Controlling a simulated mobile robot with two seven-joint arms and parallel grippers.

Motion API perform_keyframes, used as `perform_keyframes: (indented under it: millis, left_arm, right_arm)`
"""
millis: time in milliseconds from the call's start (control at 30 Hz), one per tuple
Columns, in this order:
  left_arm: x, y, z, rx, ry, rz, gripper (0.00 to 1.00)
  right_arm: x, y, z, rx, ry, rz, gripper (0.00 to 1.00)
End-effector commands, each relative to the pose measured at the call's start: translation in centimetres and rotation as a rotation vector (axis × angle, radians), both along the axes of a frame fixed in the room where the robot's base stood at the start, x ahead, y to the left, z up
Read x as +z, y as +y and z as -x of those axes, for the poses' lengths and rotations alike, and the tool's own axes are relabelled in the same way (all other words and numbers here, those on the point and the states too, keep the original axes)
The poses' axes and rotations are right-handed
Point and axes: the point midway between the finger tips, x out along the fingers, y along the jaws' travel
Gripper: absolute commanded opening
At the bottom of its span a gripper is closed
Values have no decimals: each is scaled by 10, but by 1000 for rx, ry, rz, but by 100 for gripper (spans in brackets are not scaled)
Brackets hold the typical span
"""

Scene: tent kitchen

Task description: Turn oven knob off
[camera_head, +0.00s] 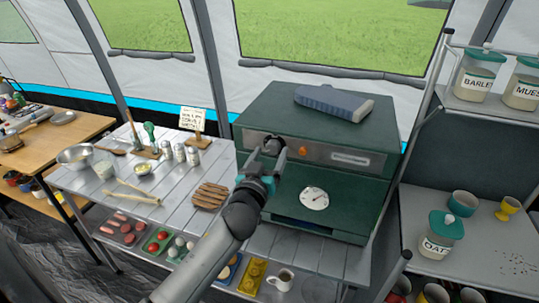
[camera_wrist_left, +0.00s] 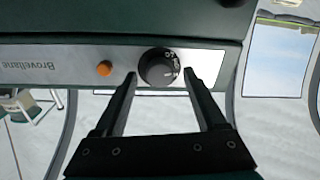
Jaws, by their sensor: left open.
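The green oven (camera_head: 258,120) stands on the slatted table, with a metal control strip across its upper front. Its black round knob (camera_wrist_left: 158,65) with white marks shows in the left wrist view, right in front of my left gripper (camera_wrist_left: 159,74). The two fingers are open, one tip to each side of the knob; I cannot tell whether they touch it. In the head view my left gripper (camera_head: 270,149) is at the left part of the strip and hides most or all of the knob. My right gripper is not in view.
An orange light (camera_head: 303,151) sits beside the knob on the strip. A round dial (camera_head: 314,198) is on the oven's front. A blue-grey folded item (camera_head: 333,102) lies on top. A shelf with jars (camera_head: 474,82) stands right.

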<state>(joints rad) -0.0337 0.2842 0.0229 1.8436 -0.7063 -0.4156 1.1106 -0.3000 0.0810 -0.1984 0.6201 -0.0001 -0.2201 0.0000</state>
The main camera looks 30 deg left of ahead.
Motion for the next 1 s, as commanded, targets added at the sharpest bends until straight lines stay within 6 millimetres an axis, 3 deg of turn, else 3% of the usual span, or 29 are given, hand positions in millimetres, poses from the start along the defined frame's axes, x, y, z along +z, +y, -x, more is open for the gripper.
perform_keyframes:
  millis: [67, 700, 1000]
  left_arm:
    - [0, 0, 0, 0, 0, 0, 71]
    - [0, 0, 0, 0, 0, 0, 0]
    - [0, 0, 0, 1, 4, -11, 0]
  right_arm:
    - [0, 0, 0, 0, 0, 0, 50]
    - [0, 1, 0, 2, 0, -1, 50]
    - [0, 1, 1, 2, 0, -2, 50]
